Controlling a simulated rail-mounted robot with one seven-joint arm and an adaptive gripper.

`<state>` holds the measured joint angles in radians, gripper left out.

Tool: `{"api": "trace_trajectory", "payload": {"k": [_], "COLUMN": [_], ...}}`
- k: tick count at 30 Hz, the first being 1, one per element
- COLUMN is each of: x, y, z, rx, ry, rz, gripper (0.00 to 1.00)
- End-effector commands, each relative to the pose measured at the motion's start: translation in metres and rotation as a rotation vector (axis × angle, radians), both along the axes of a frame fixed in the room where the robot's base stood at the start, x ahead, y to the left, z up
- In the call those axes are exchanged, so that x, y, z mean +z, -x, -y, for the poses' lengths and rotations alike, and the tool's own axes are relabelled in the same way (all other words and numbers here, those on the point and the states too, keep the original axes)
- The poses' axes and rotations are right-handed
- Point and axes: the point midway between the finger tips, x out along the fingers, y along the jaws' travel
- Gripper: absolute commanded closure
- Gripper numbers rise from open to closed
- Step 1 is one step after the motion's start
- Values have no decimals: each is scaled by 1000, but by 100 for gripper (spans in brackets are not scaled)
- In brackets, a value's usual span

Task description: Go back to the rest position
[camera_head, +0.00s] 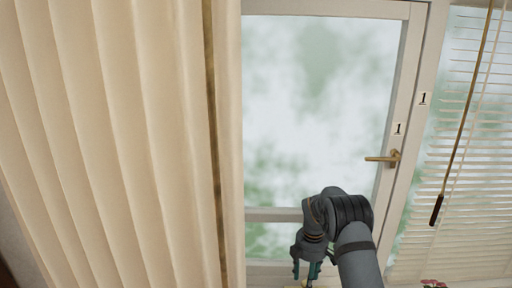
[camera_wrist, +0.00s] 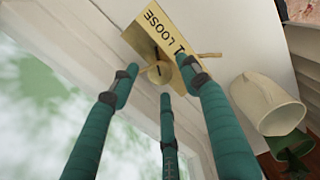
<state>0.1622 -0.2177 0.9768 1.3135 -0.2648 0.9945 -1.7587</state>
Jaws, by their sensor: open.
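My gripper (camera_head: 307,271) is low in the head view, in front of the lower part of the white-framed glazed window (camera_head: 320,95). In the wrist view its green fingers (camera_wrist: 160,76) are spread apart and hold nothing that I can see. In the head view only a sliver of yellow shows below the gripper.
A cream pleated curtain (camera_head: 110,130) fills the left. A brass handle (camera_head: 382,158) sits on the window frame. At right, a blind (camera_head: 470,200) hangs with a dark-tipped wand (camera_head: 436,210). A cream pot (camera_wrist: 268,103) is right of the fingers. Red flowers (camera_head: 433,283) show at the bottom.

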Motion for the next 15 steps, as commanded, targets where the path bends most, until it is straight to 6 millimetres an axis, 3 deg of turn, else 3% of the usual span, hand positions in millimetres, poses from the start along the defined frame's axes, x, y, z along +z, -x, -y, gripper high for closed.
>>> {"api": "trace_trajectory", "payload": {"k": [4, 15], "x": [-11, -10], "y": [0, 0], "z": [0, 0], "rx": [0, -24], "ry": [0, 0], "rz": [0, 1], "gripper": [54, 54]}}
